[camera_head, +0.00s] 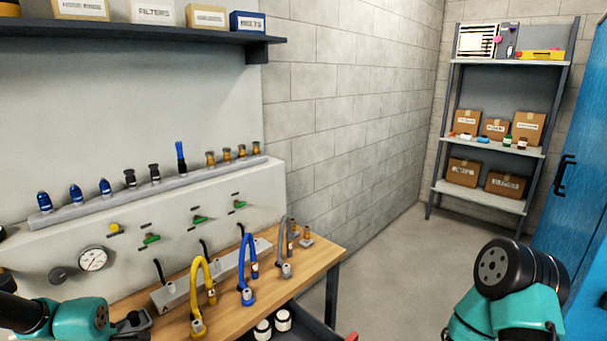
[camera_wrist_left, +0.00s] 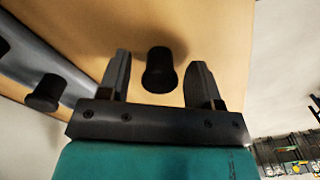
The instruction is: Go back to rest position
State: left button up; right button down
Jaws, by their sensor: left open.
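My left gripper (camera_head: 130,325) is at the lower left in the head view, beside the wooden bench (camera_head: 318,262). In the left wrist view, its two dark fingers (camera_wrist_left: 160,62) are apart. A short black cylindrical piece (camera_wrist_left: 158,72) shows between them, with gaps on both sides. I cannot tell how far it is from the fingers. A second dark piece (camera_wrist_left: 42,94) is to the left, by a grey rail (camera_wrist_left: 65,80). My right arm shows at the lower right in the head view, but its gripper is out of view.
Yellow (camera_head: 200,275), blue (camera_head: 246,262) and grey (camera_head: 282,248) hoses stand on the bench. A panel with a gauge (camera_head: 93,259) and a rail (camera_head: 150,190) of fittings is behind. A shelf rack (camera_head: 490,142) stands far right. The floor (camera_head: 395,255) between is clear.

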pick_arm(q)
jog(key=shift+r, duration=0.15)
notch_tip(320, 180, up, 12)
notch_tip(320, 180, down, 12)
jog(key=shift+f, duration=0.25)
notch_tip(320, 180, up, 4)
jog(key=shift+s+d+r, duration=0.1)
jog(key=s+d+r, duration=0.1)
jog(key=s+d, duration=0.9)
jog(key=d, duration=0.1)
jog(key=shift+s+d, duration=0.15)
jog(key=shift+d, duration=0.25)
dwell(0.3)
jog(key=shift+r, duration=0.1)
dwell(1.2)
